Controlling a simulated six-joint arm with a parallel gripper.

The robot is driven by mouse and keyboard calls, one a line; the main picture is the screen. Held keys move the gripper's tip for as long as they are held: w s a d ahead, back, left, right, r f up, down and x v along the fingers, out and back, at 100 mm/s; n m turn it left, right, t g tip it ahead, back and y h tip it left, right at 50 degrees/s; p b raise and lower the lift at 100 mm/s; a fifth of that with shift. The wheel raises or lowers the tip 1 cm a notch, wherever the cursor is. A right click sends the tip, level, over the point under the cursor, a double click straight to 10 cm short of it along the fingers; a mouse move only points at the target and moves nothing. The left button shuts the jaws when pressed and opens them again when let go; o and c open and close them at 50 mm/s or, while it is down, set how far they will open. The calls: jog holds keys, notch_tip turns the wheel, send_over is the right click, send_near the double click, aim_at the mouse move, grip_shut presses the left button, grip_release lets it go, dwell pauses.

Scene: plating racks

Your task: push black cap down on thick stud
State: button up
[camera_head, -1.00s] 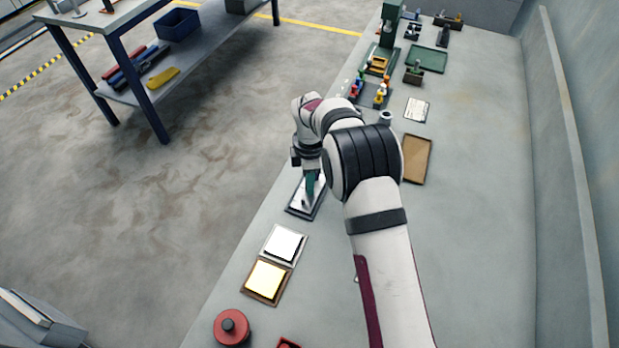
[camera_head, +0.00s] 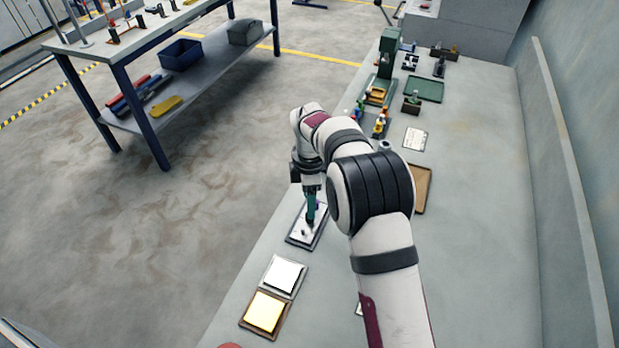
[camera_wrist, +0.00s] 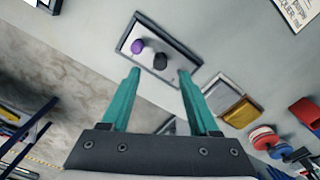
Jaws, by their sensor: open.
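A pale plate in a dark frame (camera_wrist: 183,52) carries a purple cap (camera_wrist: 138,45) and a black cap (camera_wrist: 160,61), side by side and apart. The plate also shows in the head view (camera_head: 296,240), partly behind my arm. My gripper (camera_wrist: 159,73) is open, its two teal fingers apart and empty. In the wrist view the black cap appears beyond and between the fingertips. In the head view my gripper (camera_head: 311,217) points down over the plate. No bare thick stud is visible; what is under the caps is hidden.
A silver-white square plate (camera_head: 284,275) and a gold square plate (camera_head: 265,312) lie nearer on the bench. A brown tray (camera_head: 422,190) sits right of my arm. Red and blue round items (camera_wrist: 263,137) show in the wrist view. The bench's right side is clear.

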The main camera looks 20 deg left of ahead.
notch_tip(320, 180, up, 10)
jog(key=shift+r, duration=0.25)
jog(key=s+d+r+m, duration=0.4)
jog(key=d+m, duration=0.2)
jog(key=d, duration=0.2)
jog(key=s+d+r+m, duration=0.4)
jog(key=d+m, duration=0.2)
jog(key=d, duration=0.2)
jog(key=s+d+f+m, duration=0.1)
jog(key=s+d+m, duration=0.2)
jog(key=s+m, duration=0.3)
jog(key=s+d+f+m+y, duration=0.1)
jog(key=s+d+m, duration=0.2)
jog(key=s+m, duration=0.2)
jog(key=s+d+f+m, duration=0.2)
jog(key=s+m, duration=0.4)
jog(key=s, duration=0.4)
jog(key=shift+d+m+y, duration=0.3)
jog(key=shift+d+y, duration=0.1)
jog(key=shift+d, duration=0.4)
